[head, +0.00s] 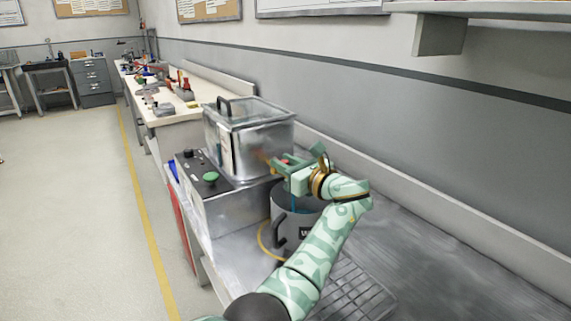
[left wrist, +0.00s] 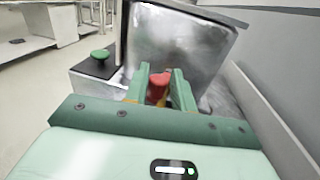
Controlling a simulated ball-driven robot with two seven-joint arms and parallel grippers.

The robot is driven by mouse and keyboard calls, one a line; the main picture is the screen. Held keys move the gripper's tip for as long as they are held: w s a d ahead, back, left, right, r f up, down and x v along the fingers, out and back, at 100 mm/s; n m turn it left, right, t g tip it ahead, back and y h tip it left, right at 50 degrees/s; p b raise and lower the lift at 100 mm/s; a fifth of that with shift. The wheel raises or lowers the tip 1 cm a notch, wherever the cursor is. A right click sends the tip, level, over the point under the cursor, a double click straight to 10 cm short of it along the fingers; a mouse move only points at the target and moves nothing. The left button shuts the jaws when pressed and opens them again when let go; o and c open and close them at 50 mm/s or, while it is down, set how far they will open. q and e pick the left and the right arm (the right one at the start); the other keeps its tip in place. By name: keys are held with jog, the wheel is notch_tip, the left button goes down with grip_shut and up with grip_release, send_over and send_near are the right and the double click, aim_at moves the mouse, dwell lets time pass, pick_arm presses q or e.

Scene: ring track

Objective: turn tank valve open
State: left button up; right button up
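The tank (head: 262,135) is a metal box with a clear lid and a black handle, standing on a grey base box. My left gripper (head: 283,163) is at the tank's near right side, above a grey pot. In the left wrist view a red valve handle (left wrist: 159,84) lies between the two green fingers of my left gripper (left wrist: 160,82), in front of the tank's metal wall (left wrist: 185,45). The fingers are apart, with the red handle nearly filling the gap; I cannot tell whether both touch it. My right gripper is not in view.
A grey pot (head: 283,228) stands on the metal counter under my left wrist. The base box has a green button (head: 210,178). A dark grid (head: 358,290) lies at the front. A wall (head: 430,140) bounds the right, and open floor (head: 80,200) lies left.

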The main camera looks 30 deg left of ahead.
pick_arm(q)
jog(key=shift+s+d, duration=0.1)
